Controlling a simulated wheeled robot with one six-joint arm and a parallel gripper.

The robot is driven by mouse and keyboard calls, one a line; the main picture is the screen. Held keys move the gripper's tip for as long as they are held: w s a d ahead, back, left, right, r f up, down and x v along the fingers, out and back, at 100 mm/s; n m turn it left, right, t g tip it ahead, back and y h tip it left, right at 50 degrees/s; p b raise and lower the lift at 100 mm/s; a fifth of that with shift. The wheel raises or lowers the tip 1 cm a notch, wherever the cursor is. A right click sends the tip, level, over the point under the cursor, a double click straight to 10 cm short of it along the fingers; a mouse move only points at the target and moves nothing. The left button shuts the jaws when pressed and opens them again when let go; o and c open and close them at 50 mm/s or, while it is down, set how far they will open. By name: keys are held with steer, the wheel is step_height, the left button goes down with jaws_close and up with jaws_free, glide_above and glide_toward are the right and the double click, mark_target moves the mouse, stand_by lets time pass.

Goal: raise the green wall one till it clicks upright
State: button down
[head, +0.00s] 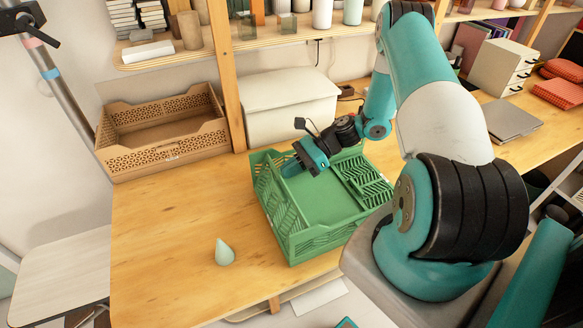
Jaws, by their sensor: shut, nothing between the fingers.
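A green folding crate (325,242) with slotted walls stands on the wooden table. Its left wall (268,203) and its near wall stand upright. On the right side, a slotted green wall panel (366,183) looks folded inward, lying low over the floor; its exact angle is hard to tell. My gripper (293,168) is shut and empty at the crate's far left corner, over the inside. It and my arm hide part of the far wall. I cannot tell whether the fingers touch the crate.
A tan perforated crate (165,135) and a white lidded box (290,105) stand behind. A wooden post (226,75) rises between them.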

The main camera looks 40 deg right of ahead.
steer(key=a+h+p, duration=0.1)
steer(key=w+a+r+h+p, duration=0.1)
steer(key=a, duration=0.1)
steer(key=a+r+p, duration=0.1)
steer(key=p, duration=0.1)
steer(key=shift+w+a+g+h, duration=0.15)
steer(key=shift+a+g+h, duration=0.25)
steer(key=shift+w+a, duration=0.1)
steer(key=shift+a, duration=0.15)
steer(key=d+f+b+v, duration=0.1)
steer(key=b+v, duration=0.1)
steer(key=v, duration=1.1)
steer(key=shift+b, duration=0.3)
